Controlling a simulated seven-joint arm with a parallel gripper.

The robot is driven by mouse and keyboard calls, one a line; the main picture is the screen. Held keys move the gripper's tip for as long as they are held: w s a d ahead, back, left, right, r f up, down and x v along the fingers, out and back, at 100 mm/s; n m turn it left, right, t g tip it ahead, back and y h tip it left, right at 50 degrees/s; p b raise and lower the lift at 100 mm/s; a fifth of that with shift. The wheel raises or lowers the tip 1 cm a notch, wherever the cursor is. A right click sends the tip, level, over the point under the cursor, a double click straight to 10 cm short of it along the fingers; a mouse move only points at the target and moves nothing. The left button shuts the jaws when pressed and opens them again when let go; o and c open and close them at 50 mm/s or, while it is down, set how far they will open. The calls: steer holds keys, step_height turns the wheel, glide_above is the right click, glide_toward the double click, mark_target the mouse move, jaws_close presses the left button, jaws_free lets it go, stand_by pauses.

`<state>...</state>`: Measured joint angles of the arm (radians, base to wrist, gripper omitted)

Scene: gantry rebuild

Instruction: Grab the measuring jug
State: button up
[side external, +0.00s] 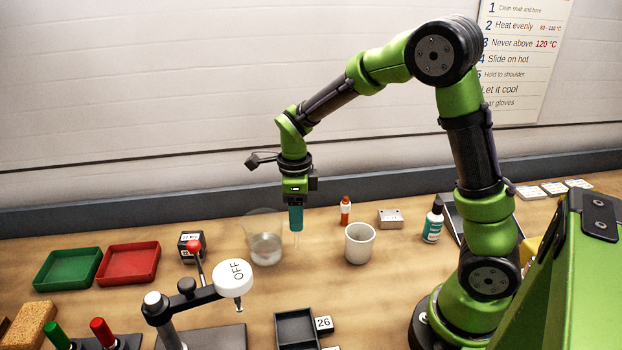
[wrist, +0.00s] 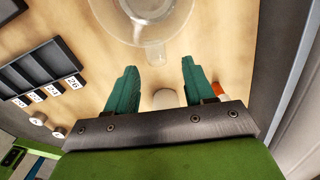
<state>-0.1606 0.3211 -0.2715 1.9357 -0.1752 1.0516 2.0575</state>
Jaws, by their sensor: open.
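The measuring jug (side external: 265,247) is clear and stands upright on the bench, with a clear or greyish content low inside. In the wrist view the jug (wrist: 138,28) is seen from above at the top edge, partly cut off. A clear part that looks like its handle (wrist: 155,53) points towards my fingers. My gripper (side external: 295,230) has teal fingers pointing down, just right of the jug in the side view. In the wrist view the gripper (wrist: 159,66) is open, its fingertips spread either side of the handle's line. Nothing is held. I cannot tell whether a finger touches the jug.
A white cup (side external: 359,243) stands right of my gripper, with an orange-and-white bottle (side external: 345,211) behind it. Red (side external: 129,264) and green (side external: 68,269) trays lie further left.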

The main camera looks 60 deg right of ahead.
mark_target(296, 238)
step_height(296, 238, down, 8)
steer(key=shift+a+r, duration=0.1)
steer(key=shift+a, duration=0.05)
stand_by(0.3)
jaws_close()
steer(key=shift+w, duration=0.1)
